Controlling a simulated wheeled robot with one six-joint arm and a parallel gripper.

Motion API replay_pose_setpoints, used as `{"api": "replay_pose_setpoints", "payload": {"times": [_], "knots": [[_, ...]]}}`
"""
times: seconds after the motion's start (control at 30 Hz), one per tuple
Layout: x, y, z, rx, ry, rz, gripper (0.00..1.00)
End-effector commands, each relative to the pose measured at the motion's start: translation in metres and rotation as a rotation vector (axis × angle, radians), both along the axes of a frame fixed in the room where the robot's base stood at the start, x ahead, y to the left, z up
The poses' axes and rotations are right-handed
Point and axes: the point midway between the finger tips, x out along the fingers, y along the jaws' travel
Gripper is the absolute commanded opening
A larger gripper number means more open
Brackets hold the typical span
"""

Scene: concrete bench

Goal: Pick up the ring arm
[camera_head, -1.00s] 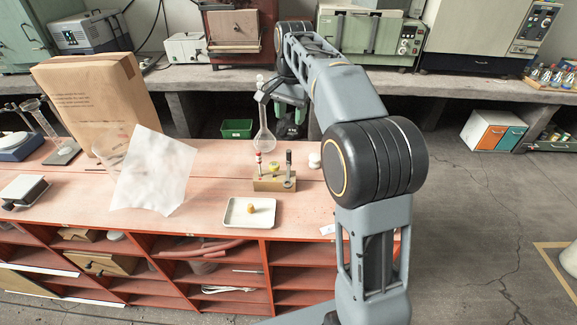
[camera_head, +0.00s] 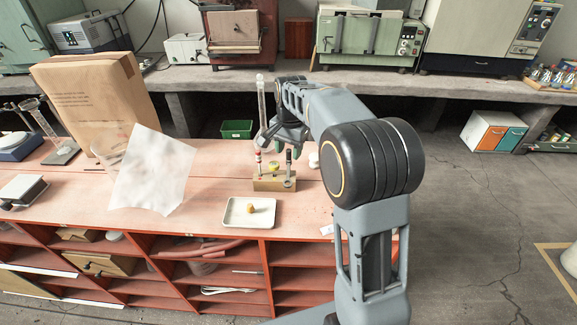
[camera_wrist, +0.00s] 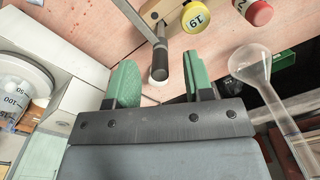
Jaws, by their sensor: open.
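A wooden block (camera_head: 274,183) on the red bench holds several upright pieces. One is a dark-topped piece (camera_head: 289,162) at its right end, which may be the ring arm; no ring is clear to see. In the wrist view this piece shows a black cylinder (camera_wrist: 162,67) and a thin metal rod, between and slightly beyond my fingers in the picture. My gripper (camera_wrist: 160,84) is open, with a green pad on each side and nothing held. In the head view my gripper (camera_head: 288,140) hangs above and behind the block, partly hidden by my arm.
A tall glass flask (camera_wrist: 249,64) stands close to my gripper on the right in the wrist view. A yellow cap marked 19 (camera_wrist: 195,17) and a red cap (camera_wrist: 259,12) are nearby. A white tray (camera_head: 229,221) with a small tan piece lies in front of the block.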

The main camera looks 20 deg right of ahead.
Motion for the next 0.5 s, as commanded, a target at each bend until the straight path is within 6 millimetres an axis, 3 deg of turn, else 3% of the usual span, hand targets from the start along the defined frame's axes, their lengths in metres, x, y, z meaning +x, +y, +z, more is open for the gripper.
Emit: {"api": "replay_pose_setpoints", "payload": {"times": [0.13,0.4,0.5], "knots": [[0.0002,0.0004,-0.0123,0.001,0.001,0.0,0.47],[0.0004,0.0004,-0.0146,0.0,0.0,0.0,0.47],[0.0004,0.0004,-0.0145,0.0,0.0,0.0,0.4]]}}
